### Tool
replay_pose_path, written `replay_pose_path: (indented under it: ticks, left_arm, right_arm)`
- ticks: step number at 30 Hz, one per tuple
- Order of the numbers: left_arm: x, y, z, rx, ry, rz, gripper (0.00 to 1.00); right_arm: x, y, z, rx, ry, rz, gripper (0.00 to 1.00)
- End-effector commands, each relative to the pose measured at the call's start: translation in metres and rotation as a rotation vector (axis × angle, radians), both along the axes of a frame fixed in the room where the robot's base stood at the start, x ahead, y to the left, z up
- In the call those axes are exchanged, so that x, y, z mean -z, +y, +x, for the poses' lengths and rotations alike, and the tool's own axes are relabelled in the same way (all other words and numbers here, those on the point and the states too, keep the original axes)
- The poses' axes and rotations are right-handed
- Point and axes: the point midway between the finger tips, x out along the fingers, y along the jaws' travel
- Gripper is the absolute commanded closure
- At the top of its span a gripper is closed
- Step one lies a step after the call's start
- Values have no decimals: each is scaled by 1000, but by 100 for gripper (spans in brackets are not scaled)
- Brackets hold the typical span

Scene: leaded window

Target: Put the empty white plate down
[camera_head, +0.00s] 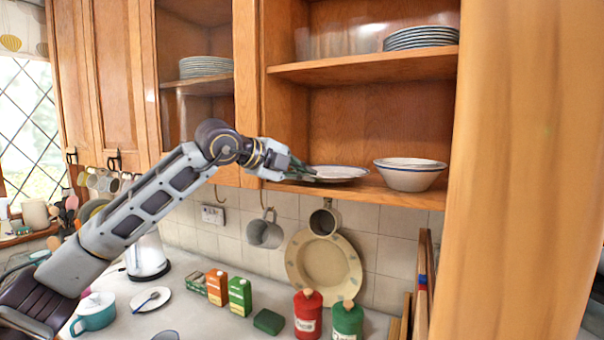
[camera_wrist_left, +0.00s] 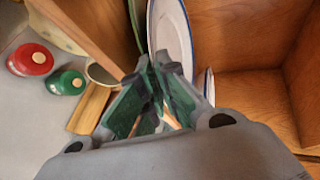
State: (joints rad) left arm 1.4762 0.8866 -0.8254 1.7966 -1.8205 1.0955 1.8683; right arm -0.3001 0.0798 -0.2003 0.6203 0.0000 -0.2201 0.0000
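The white plate (camera_head: 343,174) with a thin dark rim is level at the lower cupboard shelf, left of a bowl. I cannot tell whether it touches the shelf or is just above it. Its upper face looks empty. My left gripper (camera_head: 308,171) reaches in from the left to the plate's near left rim. In the left wrist view the fingertips (camera_wrist_left: 157,68) close together on the edge of the plate (camera_wrist_left: 182,35); the gripped bit is hidden between them. My right gripper is not in view.
A white bowl (camera_head: 410,176) stands close right of the plate on the lower shelf (camera_head: 370,190). Stacked plates (camera_head: 421,38) and glasses are on the shelf above. Mugs (camera_head: 265,231) hang below. The counter holds red (camera_head: 307,315) and green canisters and a kettle (camera_head: 147,256).

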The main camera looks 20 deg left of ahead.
Motion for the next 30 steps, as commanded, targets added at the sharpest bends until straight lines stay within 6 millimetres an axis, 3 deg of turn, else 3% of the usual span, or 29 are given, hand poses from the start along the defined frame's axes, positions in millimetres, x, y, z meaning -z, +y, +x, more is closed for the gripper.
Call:
replay_pose_path:
  ticks: [7,9,13,30]
  left_arm:
    - [2,0,0,0,-3,-2,100]
    - [2,0,0,0,0,0,88]
    - [2,0,0,0,0,0,73]
    - [-2,2,-2,-1,-1,0,73]
  right_arm:
    - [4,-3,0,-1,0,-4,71]
    - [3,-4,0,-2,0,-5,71]
    - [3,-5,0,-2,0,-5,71]
    - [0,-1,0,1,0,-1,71]
